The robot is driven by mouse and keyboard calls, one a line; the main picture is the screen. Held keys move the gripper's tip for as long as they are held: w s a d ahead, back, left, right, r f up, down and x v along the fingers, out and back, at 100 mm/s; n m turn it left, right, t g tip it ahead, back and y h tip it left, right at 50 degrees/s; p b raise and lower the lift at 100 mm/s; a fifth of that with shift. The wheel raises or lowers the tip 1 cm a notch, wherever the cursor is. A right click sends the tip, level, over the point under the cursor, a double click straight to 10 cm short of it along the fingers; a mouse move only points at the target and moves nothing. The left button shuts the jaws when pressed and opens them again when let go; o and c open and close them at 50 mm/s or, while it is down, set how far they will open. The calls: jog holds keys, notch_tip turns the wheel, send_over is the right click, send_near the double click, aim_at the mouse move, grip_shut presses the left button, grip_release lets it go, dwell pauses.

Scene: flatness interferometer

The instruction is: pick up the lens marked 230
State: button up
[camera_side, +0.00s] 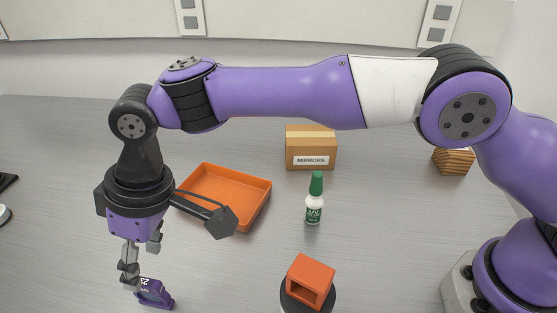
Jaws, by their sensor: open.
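A small purple block (156,295) lies on the grey table at the bottom left. Its dark top carries white characters that look like a turned "23"; the rest of the marking is too small or hidden to read. My gripper (136,276) points down just above the left end of this block and partly overlaps it in the picture. The jaws are open with nothing seen between them. I cannot tell whether a finger touches the block.
An orange tray (262,209) stands behind my gripper. A box labelled MIRRORS (311,150), a green-capped bottle (314,205) and a wooden block (453,160) stand farther back. An orange hollow block on a dark round base (309,303) is at bottom centre.

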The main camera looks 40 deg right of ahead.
aim_at(143, 280)
jog(key=x, duration=0.5)
jog(key=shift+a+f, duration=0.15)
jog(key=shift+f, duration=0.1)
grip_shut()
